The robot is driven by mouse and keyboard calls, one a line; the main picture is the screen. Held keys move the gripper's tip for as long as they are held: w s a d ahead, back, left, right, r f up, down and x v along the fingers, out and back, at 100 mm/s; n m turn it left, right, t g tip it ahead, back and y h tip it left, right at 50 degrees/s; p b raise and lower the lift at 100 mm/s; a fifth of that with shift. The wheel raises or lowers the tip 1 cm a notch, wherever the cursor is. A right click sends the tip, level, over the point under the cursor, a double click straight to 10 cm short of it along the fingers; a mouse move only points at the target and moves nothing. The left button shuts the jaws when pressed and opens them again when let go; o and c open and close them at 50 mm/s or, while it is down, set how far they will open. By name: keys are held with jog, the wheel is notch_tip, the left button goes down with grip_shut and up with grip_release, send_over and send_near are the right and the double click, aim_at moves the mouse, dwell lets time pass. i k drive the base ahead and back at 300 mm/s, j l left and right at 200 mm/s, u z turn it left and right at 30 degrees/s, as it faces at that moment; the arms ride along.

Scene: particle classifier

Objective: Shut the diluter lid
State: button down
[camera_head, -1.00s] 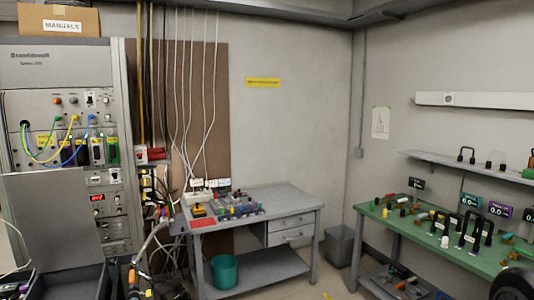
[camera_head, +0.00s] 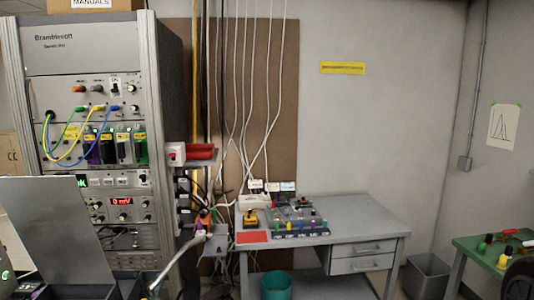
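A plain grey panel (camera_head: 58,235) stands raised, leaning slightly, at the lower left, in front of the instrument rack. It looks like the open diluter lid. Below it is a dark box-like housing (camera_head: 118,287), cut off by the bottom edge, so most of its inside is hidden. No label on it can be read. My gripper is not in view. A dark rounded shape at the lower right edge may be part of my arm.
The tall instrument rack (camera_head: 87,65) stands behind the panel. A bent hose (camera_head: 180,262) rises right of the housing. A grey desk (camera_head: 372,229) with electronics stands in the middle, a teal bin (camera_head: 276,286) beneath it. A green bench (camera_head: 477,246) is at right.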

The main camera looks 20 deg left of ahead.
aim_at(49, 215)
jog(key=i+j+u, duration=0.1)
jog(key=i+u, duration=0.65)
jog(key=i+l+u, duration=0.2)
jog(key=i+u, duration=0.15)
jog(key=i, duration=0.15)
jog(key=i+j+u, duration=0.1)
jog(key=i+u, duration=0.35)
jog(key=i, duration=0.5)
jog(key=z, duration=7.35)
